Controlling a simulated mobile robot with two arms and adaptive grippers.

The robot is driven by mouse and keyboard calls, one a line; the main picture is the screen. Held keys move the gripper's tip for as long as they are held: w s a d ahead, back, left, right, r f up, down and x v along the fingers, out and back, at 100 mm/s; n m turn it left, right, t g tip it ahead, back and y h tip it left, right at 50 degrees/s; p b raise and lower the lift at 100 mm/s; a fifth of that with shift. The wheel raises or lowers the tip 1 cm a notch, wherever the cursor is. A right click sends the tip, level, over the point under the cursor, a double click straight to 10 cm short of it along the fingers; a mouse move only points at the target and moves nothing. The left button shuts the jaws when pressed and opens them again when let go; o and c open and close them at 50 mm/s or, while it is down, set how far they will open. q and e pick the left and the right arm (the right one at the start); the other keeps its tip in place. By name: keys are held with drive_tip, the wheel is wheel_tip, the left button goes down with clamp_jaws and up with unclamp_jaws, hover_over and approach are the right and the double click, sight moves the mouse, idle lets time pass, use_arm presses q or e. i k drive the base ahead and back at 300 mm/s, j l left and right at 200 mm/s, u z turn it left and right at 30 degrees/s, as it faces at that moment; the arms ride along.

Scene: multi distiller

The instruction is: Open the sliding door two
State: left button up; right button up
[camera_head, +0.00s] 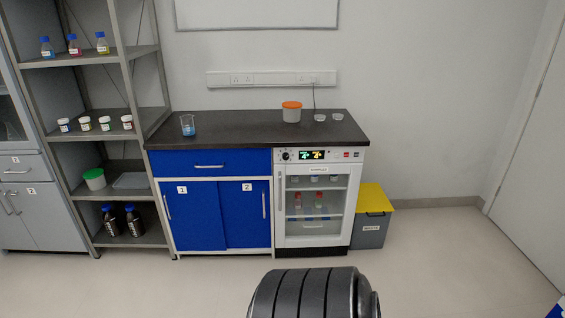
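The sliding door two (247,215) is a blue panel marked with a white "2" label and a vertical metal handle near its right edge. It is the right-hand door of the low cabinet under the dark worktop. The sliding door one (193,217), labelled "1", is beside it on the left, with a handle near its left edge. Both doors look closed, with no open gap showing. Neither my left nor my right gripper is in view. A dark ribbed part of my own body shows at the bottom middle, well apart from the cabinet.
A glass-fronted appliance (315,208) stands right of the cabinet, then a grey waste bin with yellow lid (371,229). A metal shelf (105,137) with bottles stands at the left. The worktop (250,129) holds a beaker (188,126) and containers. The floor in front is clear.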

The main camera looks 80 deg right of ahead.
sight(245, 204)
drive_tip(key=l+z, duration=0.1)
drive_tip(key=z, duration=2.1)
